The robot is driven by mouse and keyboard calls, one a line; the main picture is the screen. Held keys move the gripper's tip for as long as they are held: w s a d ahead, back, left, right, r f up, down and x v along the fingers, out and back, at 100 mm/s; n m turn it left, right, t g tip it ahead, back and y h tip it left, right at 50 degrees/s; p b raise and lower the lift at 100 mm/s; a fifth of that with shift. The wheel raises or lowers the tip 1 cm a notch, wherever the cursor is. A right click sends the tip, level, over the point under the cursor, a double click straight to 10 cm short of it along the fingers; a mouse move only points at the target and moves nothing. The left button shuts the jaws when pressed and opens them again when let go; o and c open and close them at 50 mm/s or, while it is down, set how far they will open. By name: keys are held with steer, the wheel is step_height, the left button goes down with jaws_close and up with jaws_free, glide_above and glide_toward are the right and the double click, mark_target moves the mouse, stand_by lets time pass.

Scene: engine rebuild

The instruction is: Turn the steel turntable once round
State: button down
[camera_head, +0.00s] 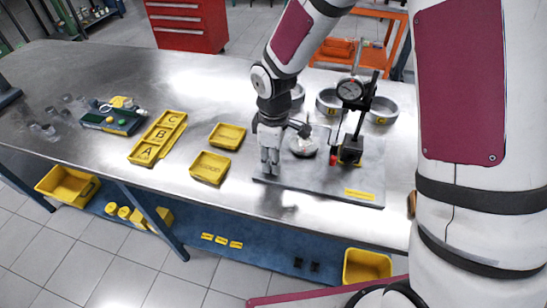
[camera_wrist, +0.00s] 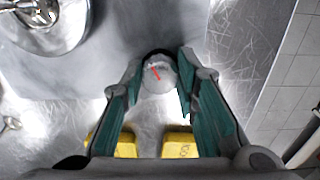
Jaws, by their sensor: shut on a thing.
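The steel turntable (camera_head: 304,147) is a small round disc on a grey plate (camera_head: 315,185), just right of my gripper in the head view. A round shiny steel part, probably the turntable, is cut off at the upper left of the wrist view (camera_wrist: 48,30). My gripper (camera_head: 270,166) points down over the left part of the plate. In the wrist view its green-padded fingers (camera_wrist: 161,78) are shut on a small round pale knob (camera_wrist: 158,82) with a red mark. Whether the knob joins the turntable is hidden.
A black gauge stand (camera_head: 351,150) with a dial (camera_head: 350,89) stands right of the turntable. Metal rings (camera_head: 382,110) are behind it. Two yellow trays (camera_head: 210,168) (camera_head: 228,135) and a lettered A-B-C tray (camera_head: 158,138) lie left. Bare bench (camera_head: 190,85) lies at the back left.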

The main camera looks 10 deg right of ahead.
steer(key=shift+n, duration=0.5)
steer(key=c, duration=1.2)
jaws_free()
steer(key=shift+c, duration=0.2)
steer(key=shift+r, duration=0.15)
step_height(320, 180, up, 12)
